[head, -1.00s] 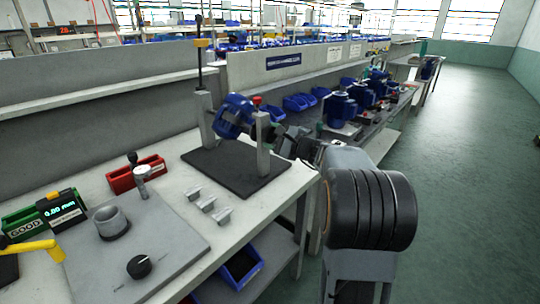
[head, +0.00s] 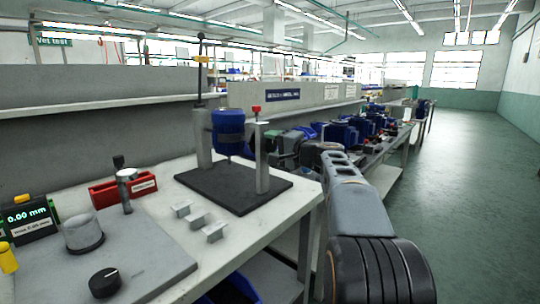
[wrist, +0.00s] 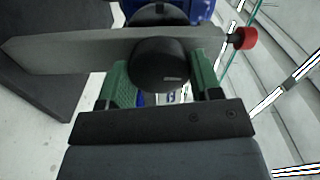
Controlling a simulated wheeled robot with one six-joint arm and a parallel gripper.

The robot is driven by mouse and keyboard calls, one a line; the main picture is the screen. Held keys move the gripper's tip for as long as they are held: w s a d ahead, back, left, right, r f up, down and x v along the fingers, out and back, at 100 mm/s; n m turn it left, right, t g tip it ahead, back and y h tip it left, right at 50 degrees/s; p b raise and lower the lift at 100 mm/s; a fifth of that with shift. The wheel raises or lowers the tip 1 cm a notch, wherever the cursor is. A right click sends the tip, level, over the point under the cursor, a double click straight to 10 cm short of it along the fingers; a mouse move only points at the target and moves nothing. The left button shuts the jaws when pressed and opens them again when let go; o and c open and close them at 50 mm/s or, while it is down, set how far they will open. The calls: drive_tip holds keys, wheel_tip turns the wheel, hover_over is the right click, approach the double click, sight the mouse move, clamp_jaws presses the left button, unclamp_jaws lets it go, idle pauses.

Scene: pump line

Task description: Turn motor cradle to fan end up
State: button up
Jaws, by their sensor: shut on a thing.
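The motor cradle stands on a dark base plate (head: 235,190), between two grey posts. The blue motor (head: 229,132) in it is upright in the head view, with its wide rounded blue end up and a narrower end below. My gripper (wrist: 160,72) has its green fingers on both sides of a round black knob (wrist: 160,62) and is shut on it. The knob sits on the outer side of the right post (wrist: 60,55). Part of the blue motor (wrist: 200,10) shows behind that post. A red knob (head: 256,110) tops the right post.
A tall rod with a yellow collar (head: 201,59) rises at the left post. More blue motors stand on the bench behind.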

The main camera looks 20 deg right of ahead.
drive_tip(key=shift+a+f+n, duration=0.1)
drive_tip(key=shift+f+n, duration=0.1)
drive_tip(key=shift+n, duration=0.1)
drive_tip(key=o, duration=1.3)
drive_tip(key=shift+r, duration=0.15)
drive_tip(key=shift+s, duration=0.1)
drive_tip(key=p+v, duration=0.1)
drive_tip(key=v, duration=1.2)
drive_tip(key=shift+s+d, duration=0.25)
drive_tip(key=shift+s, duration=0.05)
